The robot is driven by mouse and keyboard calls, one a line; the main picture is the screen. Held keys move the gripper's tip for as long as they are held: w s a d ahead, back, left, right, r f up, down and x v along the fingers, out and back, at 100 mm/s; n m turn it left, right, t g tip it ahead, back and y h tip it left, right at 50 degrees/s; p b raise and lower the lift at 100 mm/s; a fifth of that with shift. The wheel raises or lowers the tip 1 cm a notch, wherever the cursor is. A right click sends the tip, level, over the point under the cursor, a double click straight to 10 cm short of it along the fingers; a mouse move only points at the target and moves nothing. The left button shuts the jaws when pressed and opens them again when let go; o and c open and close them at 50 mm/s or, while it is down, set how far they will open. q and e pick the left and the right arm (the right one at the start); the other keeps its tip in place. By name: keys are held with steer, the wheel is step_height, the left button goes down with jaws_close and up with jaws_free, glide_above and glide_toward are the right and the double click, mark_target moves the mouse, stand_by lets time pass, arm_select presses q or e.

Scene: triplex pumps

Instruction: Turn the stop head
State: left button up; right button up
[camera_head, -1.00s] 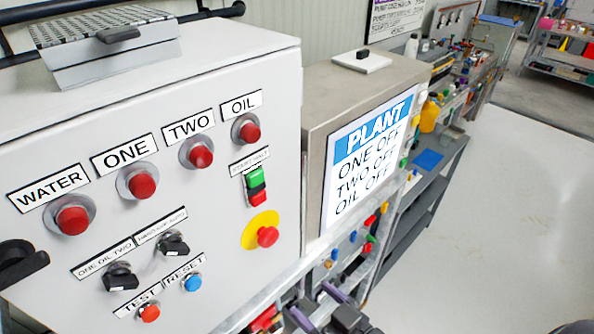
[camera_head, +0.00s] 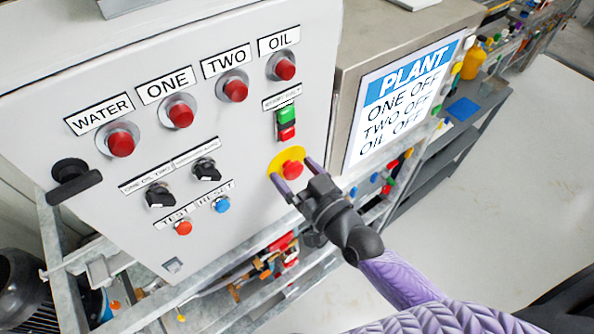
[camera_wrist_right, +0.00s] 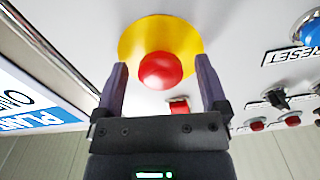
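The stop head is a red mushroom button (camera_head: 292,170) on a yellow round plate (camera_head: 277,158), low on the right side of the white control panel. In the right wrist view the red head (camera_wrist_right: 164,70) sits in front of the yellow disc (camera_wrist_right: 130,38). My right gripper (camera_head: 296,175) is open, with one purple finger on each side of the head. In the wrist view its fingers (camera_wrist_right: 160,85) also straddle the head, with gaps visible on both sides. My left gripper is not in view.
A green and red start/stop switch (camera_head: 286,123) is just above the stop head. Red lamps (camera_head: 180,114), black selector knobs (camera_head: 206,169) and a blue reset button (camera_head: 221,204) are to the left. The PLANT display (camera_head: 408,100) stands to the right. Open floor lies at right.

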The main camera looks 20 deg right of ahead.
steer(key=c, duration=1.2)
steer(key=m, duration=0.5)
steer(key=shift+p, duration=0.3)
jaws_close()
steer(key=o, duration=1.3)
jaws_free()
steer(key=shift+c, duration=0.2)
steer(key=shift+s, duration=0.1)
steer(key=b+v, duration=0.1)
steer(key=v, duration=0.8)
steer(key=shift+s, duration=0.35)
steer(key=shift+d, duration=0.15)
